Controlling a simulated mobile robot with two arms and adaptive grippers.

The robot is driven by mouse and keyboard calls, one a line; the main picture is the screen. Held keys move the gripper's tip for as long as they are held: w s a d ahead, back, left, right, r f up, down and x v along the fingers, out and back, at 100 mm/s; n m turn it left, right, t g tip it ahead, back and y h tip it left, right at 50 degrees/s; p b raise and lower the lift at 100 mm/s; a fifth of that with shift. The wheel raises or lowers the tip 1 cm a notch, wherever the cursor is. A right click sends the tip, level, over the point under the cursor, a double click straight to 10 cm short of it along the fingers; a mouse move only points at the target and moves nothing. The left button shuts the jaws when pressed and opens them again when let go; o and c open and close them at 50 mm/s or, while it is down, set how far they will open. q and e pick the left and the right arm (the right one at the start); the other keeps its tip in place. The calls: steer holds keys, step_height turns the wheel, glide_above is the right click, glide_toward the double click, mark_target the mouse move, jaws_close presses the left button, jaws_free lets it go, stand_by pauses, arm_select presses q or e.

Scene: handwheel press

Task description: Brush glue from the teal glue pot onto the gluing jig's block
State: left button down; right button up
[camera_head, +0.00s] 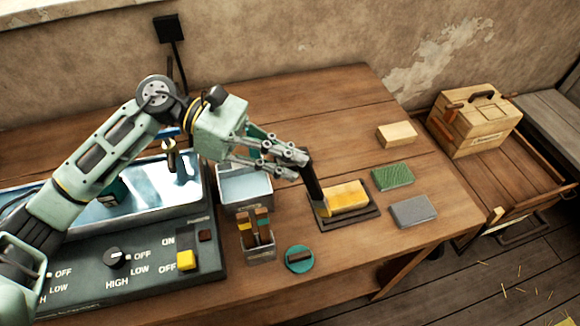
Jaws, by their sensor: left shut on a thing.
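My left gripper (296,162) is shut on a dark-handled brush (312,184), which points down and tilts slightly. Its yellowish tip is at the left end of the block (348,195); I cannot tell whether it touches. The block is glossy yellow-orange on top and sits on the dark gluing jig (367,217). A teal pot (112,192), apparently the glue pot, stands in the metal bath at the left, mostly hidden by my left arm. A teal lid (299,260) with a dark handle lies at the table's front. My right gripper is out of view.
A heater panel (130,262) with knobs and a yellow switch fronts the bath. Beside it are a pale open container (245,190) and a holder (260,252) with several brushes. A wooden block (397,134), green pad (393,175) and grey pad (414,211) lie right of the jig.

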arm_select(q)
steer(key=r, duration=0.2)
steer(key=shift+d+r, duration=0.4)
step_height(320, 180, up, 4)
steer(key=shift+a+p, duration=0.1)
steer(key=shift+p, duration=0.5)
steer(key=shift+s, duration=0.1)
stand_by(0.4)
